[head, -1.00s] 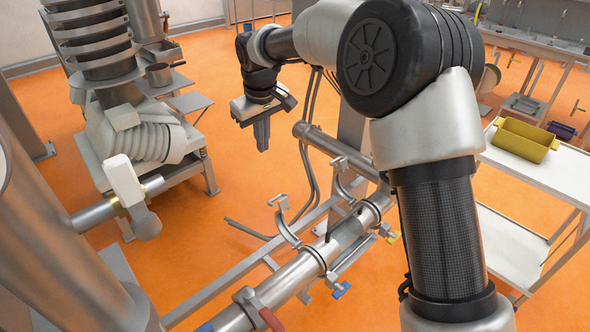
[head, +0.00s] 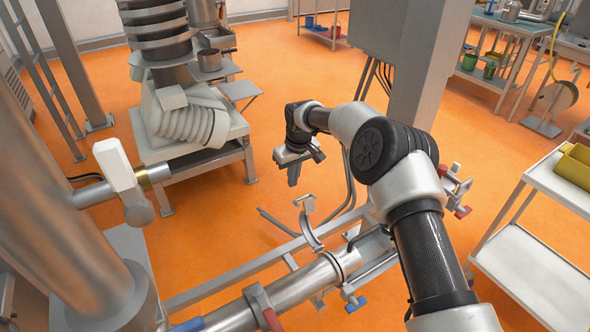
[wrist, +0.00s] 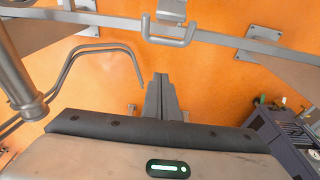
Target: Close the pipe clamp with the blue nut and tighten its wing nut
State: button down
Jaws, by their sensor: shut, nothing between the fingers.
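The pipe clamp with the blue nut (head: 355,303) is around the horizontal pipe (head: 307,284) in the head view. Its curved upper half (head: 310,228) stands swung open, up and to the left of the pipe. The blue nut hangs on the near right side of the pipe. My gripper (head: 293,182) is shut and empty, pointing down, above and behind the raised clamp half in the picture, apart from it. The wrist view also shows my shut fingers (wrist: 160,92) over the floor. The blue nut is not visible there.
A clamp with a red handle (head: 270,318) sits nearer on the pipe. A red-tipped fitting (head: 460,190) stands right of my arm. A grey frame rail (head: 240,270) runs behind the pipe. A white trolley (head: 520,260) stands right. Orange floor is open behind the rail.

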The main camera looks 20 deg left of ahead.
jog(key=shift+s+d+f+p, duration=0.2)
jog(key=shift+s+d+f, duration=0.25)
jog(key=shift+s+d, duration=0.2)
jog(key=shift+s+d+f+p, duration=0.2)
jog(key=shift+s+d+f, duration=0.25)
jog(key=shift+d, duration=0.3)
jog(key=shift+s+r, duration=0.1)
jog(key=shift+r, duration=0.05)
